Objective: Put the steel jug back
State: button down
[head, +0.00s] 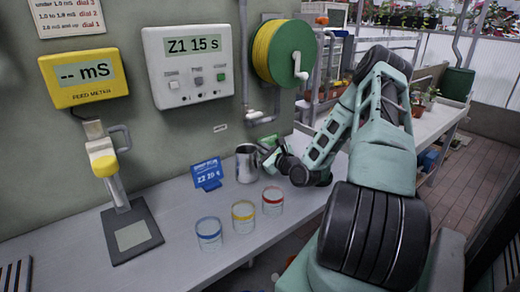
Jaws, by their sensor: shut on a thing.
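The steel jug (246,163) stands upright on the grey bench near the wall, just right of a small blue sign. My gripper (266,153) is at the right side of the jug and is shut on it, at about the jug's upper half. The fingertips are small in this view and partly hidden by the jug and my own wrist. Whether the jug's base touches the bench or hangs slightly above it, I cannot tell.
A feed meter (84,78) and probe stand (131,228) are at left. A hose reel (284,52) hangs above.

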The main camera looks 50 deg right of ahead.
jog(key=shift+w+f, duration=0.15)
jog(key=shift+w, duration=0.2)
jog(key=shift+d+f, duration=0.1)
jog(key=shift+f, duration=0.05)
jog(key=shift+f, duration=0.2)
jog(key=c, duration=1.6)
grip_release()
jog(key=shift+r, duration=0.15)
